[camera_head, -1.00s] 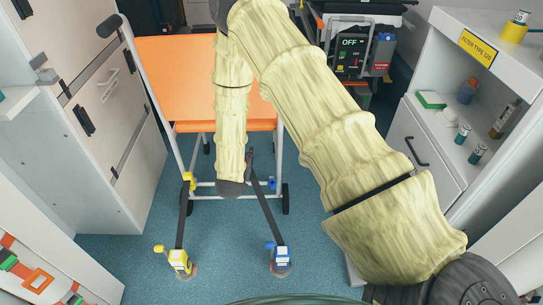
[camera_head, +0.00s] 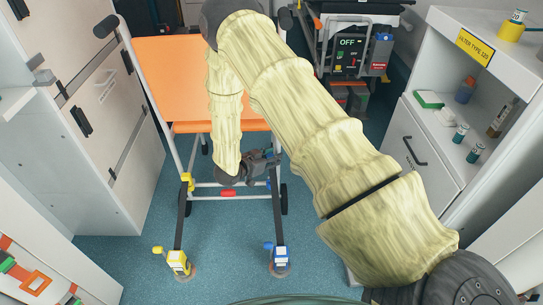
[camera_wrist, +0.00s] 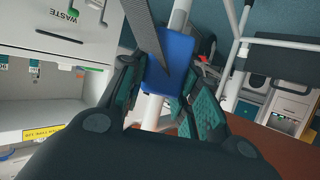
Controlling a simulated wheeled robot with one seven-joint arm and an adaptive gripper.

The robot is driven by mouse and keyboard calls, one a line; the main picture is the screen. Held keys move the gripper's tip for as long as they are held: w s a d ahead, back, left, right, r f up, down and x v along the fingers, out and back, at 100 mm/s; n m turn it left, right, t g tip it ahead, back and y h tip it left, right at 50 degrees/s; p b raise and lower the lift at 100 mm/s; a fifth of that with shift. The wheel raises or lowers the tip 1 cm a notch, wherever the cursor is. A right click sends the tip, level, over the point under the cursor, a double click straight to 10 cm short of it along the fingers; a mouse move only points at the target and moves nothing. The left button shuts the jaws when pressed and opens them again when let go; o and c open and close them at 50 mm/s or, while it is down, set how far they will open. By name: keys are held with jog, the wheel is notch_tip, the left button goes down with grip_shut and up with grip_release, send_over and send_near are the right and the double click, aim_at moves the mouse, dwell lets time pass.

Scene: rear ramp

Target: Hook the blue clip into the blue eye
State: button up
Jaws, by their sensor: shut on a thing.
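My gripper (camera_head: 268,162) is low at the right front of the orange stretcher, by its white frame. In the wrist view my gripper (camera_wrist: 172,88) is shut on the blue clip (camera_wrist: 172,62), a flat blue block between the fingers with a dark strap (camera_wrist: 147,25) running from it. In the head view the strap (camera_head: 277,215) rises almost upright from the blue ratchet (camera_head: 280,257) on the floor. A small blue spot, seemingly the blue eye (camera_head: 269,184), shows on the frame just below my gripper. Whether clip and eye touch I cannot tell.
The orange stretcher (camera_head: 165,80) stands on a white wheeled frame. A yellow ratchet (camera_head: 178,260) and its strap run up to a yellow fitting (camera_head: 187,180) at left. Cabinets stand on both sides. The blue floor (camera_head: 225,245) between the ratchets is clear.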

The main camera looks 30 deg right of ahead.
jog(key=shift+a+r+p, duration=0.1)
jog(key=shift+a+p, duration=0.05)
jog(key=shift+p, duration=0.35)
jog(key=shift+f+b, duration=1.25)
jog(key=shift+f, duration=1.75)
jog(key=shift+p, duration=0.85)
jog(key=shift+f+b, duration=0.65)
jog(key=shift+f, duration=1.15)
jog(key=o, duration=1.2)
jog(key=v, duration=1.2)
